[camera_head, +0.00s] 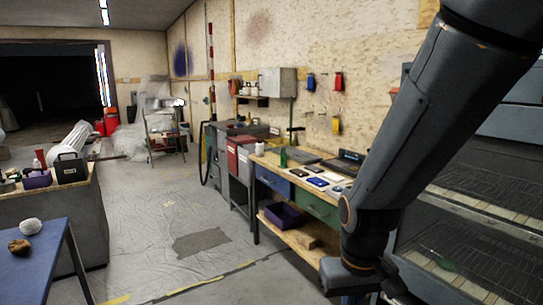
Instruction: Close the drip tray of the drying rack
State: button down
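A tall grey rack (497,208), which looks like the drying rack, stands at the right edge with pale slatted strips and dark see-through panels. My arm covers its left part, and the picture's edge cuts off its right and lower parts. I cannot make out the drip tray for certain or tell how far out it is. My arm comes down from the upper right in front of the rack. Only a dark part of my gripper (396,287) shows at the bottom edge, close in front of the rack's lower left in the picture. Its fingertips are hidden or out of frame.
A workbench (266,158) with drawers and small items stands left of my arm along the wall. A blue table (38,262) with two small lumps is at lower left, a counter (78,203) behind it. The sheeted floor (165,225) between is clear, with a dark patch.

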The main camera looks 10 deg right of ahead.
aim_at(301, 157)
jog(key=u, duration=0.2)
jog(key=i, duration=1.9)
jog(key=z, duration=0.35)
jog(key=i, duration=0.95)
jog(key=z, duration=0.15)
